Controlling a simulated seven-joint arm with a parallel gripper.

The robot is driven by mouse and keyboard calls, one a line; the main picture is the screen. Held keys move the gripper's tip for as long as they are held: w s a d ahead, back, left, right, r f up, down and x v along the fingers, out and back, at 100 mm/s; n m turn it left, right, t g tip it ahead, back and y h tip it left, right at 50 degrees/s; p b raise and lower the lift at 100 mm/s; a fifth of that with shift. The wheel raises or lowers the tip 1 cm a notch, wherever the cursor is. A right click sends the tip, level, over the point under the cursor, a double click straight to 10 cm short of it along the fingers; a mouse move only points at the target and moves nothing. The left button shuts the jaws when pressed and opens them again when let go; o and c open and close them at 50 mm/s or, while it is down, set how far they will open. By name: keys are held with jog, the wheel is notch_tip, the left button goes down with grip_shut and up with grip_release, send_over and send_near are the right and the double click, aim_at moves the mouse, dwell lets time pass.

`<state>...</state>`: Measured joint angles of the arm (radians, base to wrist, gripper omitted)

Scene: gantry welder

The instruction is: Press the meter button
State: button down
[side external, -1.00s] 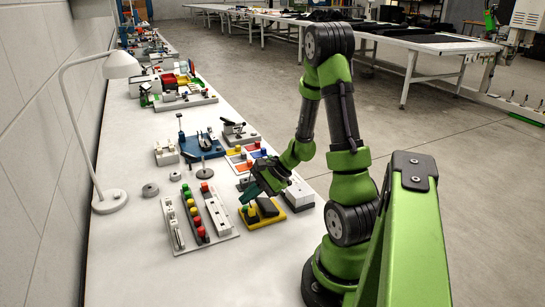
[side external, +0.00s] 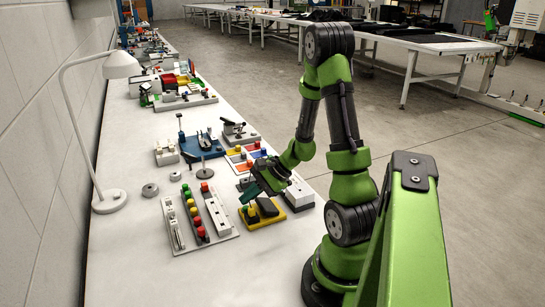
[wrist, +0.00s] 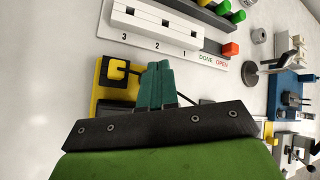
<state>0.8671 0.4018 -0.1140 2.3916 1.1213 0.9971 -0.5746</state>
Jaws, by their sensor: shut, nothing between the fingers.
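A yellow device with black parts (side external: 272,219), which looks like the meter, sits on the bench under my gripper. In the side view a small yellow knob-like part shows near its left end, close under the fingertips. In the wrist view the fingertips (wrist: 158,66) lie just right of the square. I cannot tell whether they touch the device; my gripper hides part of it.
A panel with red, yellow and green buttons (side external: 193,215) and a white strip with slots (side external: 217,216) stand to the left. A white box (side external: 299,197) is close on the right. A blue fixture (side external: 201,146) and a lamp (side external: 109,201) stand farther off. The near bench is clear.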

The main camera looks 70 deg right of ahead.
jog(key=shift+f, duration=0.15)
dwell(0.3)
jog(key=shift+f, duration=0.5)
dwell(0.4)
jog(key=shift+r, duration=0.65)
jog(key=shift+r, duration=0.1)
notch_tip(320, 180, up, 6)
jog(key=shift+f, duration=0.1)
dwell(0.4)
